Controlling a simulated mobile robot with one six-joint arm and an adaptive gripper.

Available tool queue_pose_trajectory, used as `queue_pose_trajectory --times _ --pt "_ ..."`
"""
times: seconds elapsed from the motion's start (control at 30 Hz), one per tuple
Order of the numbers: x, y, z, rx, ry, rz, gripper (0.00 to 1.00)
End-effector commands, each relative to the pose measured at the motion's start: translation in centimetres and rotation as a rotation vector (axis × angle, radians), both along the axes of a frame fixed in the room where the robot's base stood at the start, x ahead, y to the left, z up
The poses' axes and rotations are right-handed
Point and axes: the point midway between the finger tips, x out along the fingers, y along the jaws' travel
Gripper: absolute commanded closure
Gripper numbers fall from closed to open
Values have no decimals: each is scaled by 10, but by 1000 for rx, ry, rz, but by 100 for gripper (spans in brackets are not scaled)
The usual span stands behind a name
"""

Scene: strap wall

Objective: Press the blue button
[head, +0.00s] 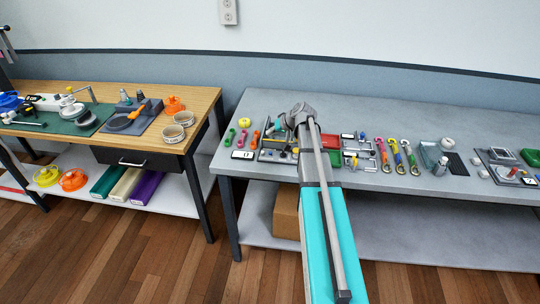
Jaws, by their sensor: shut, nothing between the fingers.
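My arm reaches up the middle of the head view and over the grey table (405,118). Its far joint hides part of the tabletop. I cannot make out my gripper; it seems hidden behind the arm. A dark tray or panel (270,157) with small coloured parts lies beside the arm, on its left, partly covered by it. I cannot tell any blue button apart at this size, and it may be among these small parts or behind the arm.
Several coloured straps or clips (397,156) lie right of the arm, with a red panel (330,141) beside it. Further right is a grey device (503,165). A wooden bench (200,101) stands at left, across a gap. A cardboard box (286,214) sits on the lower shelf.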

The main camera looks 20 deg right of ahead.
Motion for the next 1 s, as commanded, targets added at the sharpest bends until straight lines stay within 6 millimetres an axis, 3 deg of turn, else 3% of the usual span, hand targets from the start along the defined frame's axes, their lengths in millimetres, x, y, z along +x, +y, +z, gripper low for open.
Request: queue_pose_trajectory --times 0.6,1.0 --pt "0 0 -55 0 0 0 100" --pt "0 0 -72 0 0 0 100"
